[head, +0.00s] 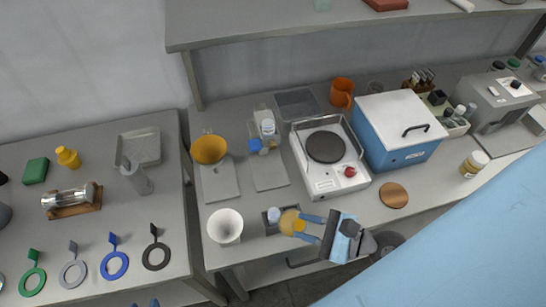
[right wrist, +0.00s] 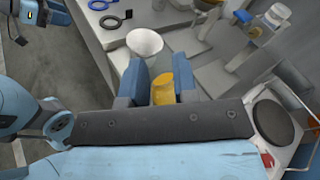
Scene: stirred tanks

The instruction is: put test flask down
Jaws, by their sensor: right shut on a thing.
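The test flask (head: 290,222), amber-yellow, is between the blue fingers of my right gripper (head: 308,227), which is shut on it. In the right wrist view the flask (right wrist: 163,88) shows between both fingers, its lower part hidden by the gripper body. In the head view it is at the front edge of the middle bench, beside a small dark square holder (head: 270,227). I cannot tell whether it touches the bench. My left gripper (head: 145,303) shows only as two blue fingertips apart at the bottom edge, with nothing seen between them.
A white funnel-like cup (head: 225,227) stands left of the flask. A stirrer with a dark round plate (head: 326,147) and a blue box (head: 399,129) stand behind. A brown disc (head: 394,195) lies to the right. A shelf (head: 260,28) overhangs the back.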

